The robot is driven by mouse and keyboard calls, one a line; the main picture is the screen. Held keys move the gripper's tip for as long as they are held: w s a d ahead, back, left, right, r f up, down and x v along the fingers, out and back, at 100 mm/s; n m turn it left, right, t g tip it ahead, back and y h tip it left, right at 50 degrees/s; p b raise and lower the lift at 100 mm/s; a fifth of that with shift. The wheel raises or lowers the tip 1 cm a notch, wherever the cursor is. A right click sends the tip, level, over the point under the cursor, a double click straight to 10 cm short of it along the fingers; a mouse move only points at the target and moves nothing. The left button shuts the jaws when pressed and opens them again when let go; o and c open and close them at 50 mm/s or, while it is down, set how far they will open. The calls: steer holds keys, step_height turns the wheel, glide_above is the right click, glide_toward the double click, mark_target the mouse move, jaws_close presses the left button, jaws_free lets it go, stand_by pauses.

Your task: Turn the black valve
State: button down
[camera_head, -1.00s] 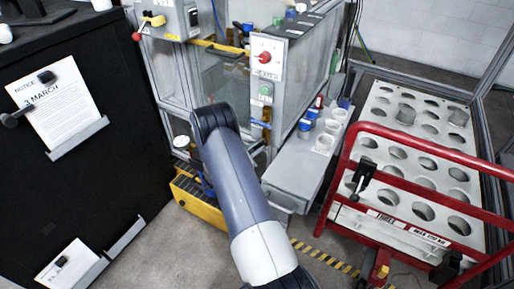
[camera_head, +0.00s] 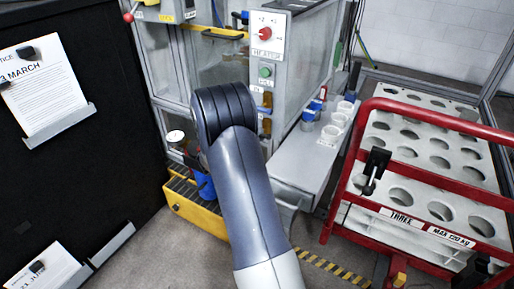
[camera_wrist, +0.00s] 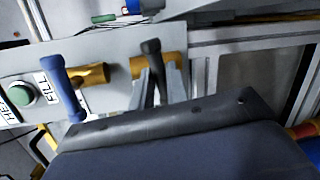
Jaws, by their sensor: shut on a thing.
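In the wrist view, the black valve (camera_wrist: 152,48) is a black lever on a brass body (camera_wrist: 174,65), set on a grey panel. The lever points up and down in the picture. My gripper (camera_wrist: 156,88) has its two grey fingers on either side of the lever and is shut on it. The lower end of the lever is partly hidden between the fingers. In the head view, my arm hides the gripper and the black valve.
A blue-handled valve (camera_wrist: 62,85) sits left of the black one, beside a FILL label and a green button (camera_wrist: 22,95). In the head view, a red HEATER knob (camera_head: 265,34) is above. A red-framed cart (camera_head: 420,108) stands right, a black board (camera_head: 95,165) left.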

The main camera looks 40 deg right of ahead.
steer(key=shift+f+m+b, duration=0.15)
steer(key=shift+m+b, duration=0.65)
steer(key=shift+b, duration=0.85)
steer(key=shift+y, duration=0.3)
steer(key=c, duration=1.4)
jaws_free()
steer(key=p+v, duration=0.1)
steer(key=v, duration=1)
steer(key=shift+s+d, duration=0.15)
steer(key=shift+d, duration=0.1)
